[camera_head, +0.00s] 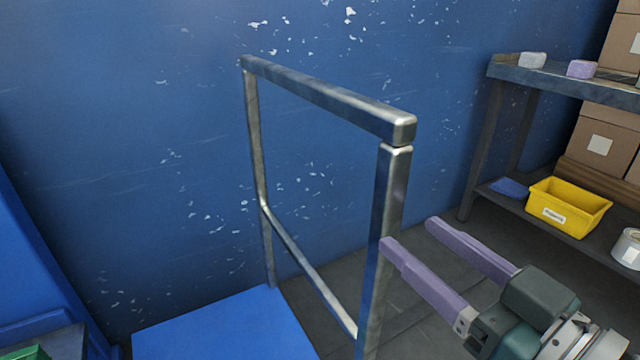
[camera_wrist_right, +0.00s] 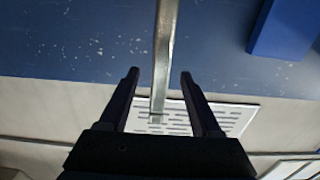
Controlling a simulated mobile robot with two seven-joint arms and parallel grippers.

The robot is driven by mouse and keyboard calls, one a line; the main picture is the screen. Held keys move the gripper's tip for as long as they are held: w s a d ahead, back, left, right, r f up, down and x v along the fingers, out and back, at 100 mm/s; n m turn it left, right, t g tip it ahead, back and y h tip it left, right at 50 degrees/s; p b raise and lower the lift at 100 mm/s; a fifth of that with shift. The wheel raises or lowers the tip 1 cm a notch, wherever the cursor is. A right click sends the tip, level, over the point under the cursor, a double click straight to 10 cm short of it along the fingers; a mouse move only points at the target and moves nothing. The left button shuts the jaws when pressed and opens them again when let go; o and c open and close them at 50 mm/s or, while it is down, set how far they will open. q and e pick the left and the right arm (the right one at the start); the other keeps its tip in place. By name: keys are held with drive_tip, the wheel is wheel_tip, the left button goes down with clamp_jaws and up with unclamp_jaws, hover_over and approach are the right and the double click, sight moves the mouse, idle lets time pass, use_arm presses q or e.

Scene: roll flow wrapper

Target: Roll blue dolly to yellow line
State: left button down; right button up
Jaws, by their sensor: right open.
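The blue dolly's flat blue platform (camera_head: 225,330) shows at the bottom of the head view, cut off by the edge. Its grey metal handle frame (camera_head: 325,95) stands upright from it. My right gripper (camera_head: 410,233) is open with its two purple fingers just right of the frame's near post. One fingertip overlaps that post in the picture; I cannot tell whether they touch. In the right wrist view, a metal bar (camera_wrist_right: 165,50) lines up with the gap between the open fingers (camera_wrist_right: 159,75). My left gripper and the yellow line are not in view.
A blue wall (camera_head: 130,130) with chipped paint stands behind the dolly. At the right is a metal shelf (camera_head: 570,80) with a yellow bin (camera_head: 568,205) on its lower board and cardboard boxes (camera_head: 605,140) behind. Some grey floor (camera_head: 440,300) shows between dolly and shelf.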

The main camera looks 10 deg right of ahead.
sight(374, 207)
drive_tip(key=b+x, duration=0.2)
drive_tip(key=x, duration=0.6)
drive_tip(key=shift+a+f, duration=0.1)
drive_tip(key=shift+a, duration=0.05)
drive_tip(key=shift+w+a, duration=0.25)
drive_tip(key=shift+w, duration=0.4)
drive_tip(key=shift+c, duration=0.3)
drive_tip(key=c, duration=0.8)
clamp_jaws()
